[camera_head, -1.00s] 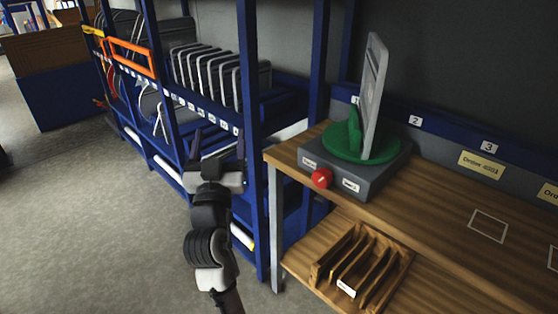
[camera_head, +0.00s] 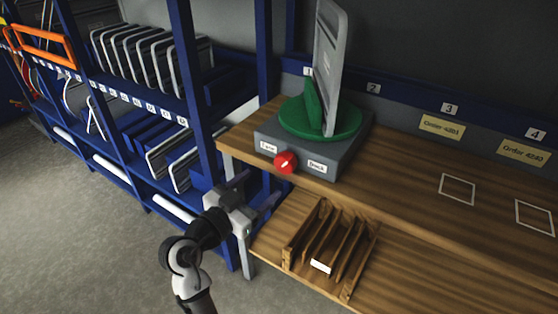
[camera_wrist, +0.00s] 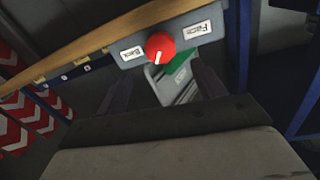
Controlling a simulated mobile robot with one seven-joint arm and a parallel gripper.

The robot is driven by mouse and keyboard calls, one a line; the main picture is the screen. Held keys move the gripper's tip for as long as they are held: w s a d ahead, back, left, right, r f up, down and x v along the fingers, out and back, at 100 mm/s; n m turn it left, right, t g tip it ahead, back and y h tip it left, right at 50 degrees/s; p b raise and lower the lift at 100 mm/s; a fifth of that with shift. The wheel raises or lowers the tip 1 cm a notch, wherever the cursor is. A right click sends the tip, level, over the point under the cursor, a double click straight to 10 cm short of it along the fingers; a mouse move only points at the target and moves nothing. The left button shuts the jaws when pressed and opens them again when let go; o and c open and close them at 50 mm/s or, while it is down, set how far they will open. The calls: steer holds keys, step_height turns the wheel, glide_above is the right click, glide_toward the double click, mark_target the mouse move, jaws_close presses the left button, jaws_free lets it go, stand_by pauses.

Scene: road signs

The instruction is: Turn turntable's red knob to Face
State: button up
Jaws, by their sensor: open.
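The turntable (camera_head: 345,155) is a grey box with a green disc (camera_head: 325,122) on top, at the left end of the wooden bench. A grey sign (camera_head: 330,60) stands upright in a green holder on the disc. The red knob (camera_head: 286,162) is on the box front, between the "Face" label (camera_head: 267,147) and the "Back" label (camera_head: 317,167). In the wrist view the knob (camera_wrist: 160,46) shows a white mark at its lower edge, with "Back" left and "Face" right. My gripper (camera_head: 260,190) is open and empty, below and left of the knob, apart from it.
A wooden slotted rack (camera_head: 330,250) stands on the lower shelf, right of my gripper. A blue shelving frame (camera_head: 200,100) with several sign blanks is at the left. Order cards (camera_head: 441,127) line the back of the bench. Grey floor (camera_head: 70,220) is open at the left.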

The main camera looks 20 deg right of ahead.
mark_target(282, 166)
steer(key=p+x, duration=0.2)
steer(key=x, duration=0.8)
steer(key=shift+w+d+p, duration=0.1)
steer(key=shift+p, duration=0.2)
steer(key=c, duration=1)
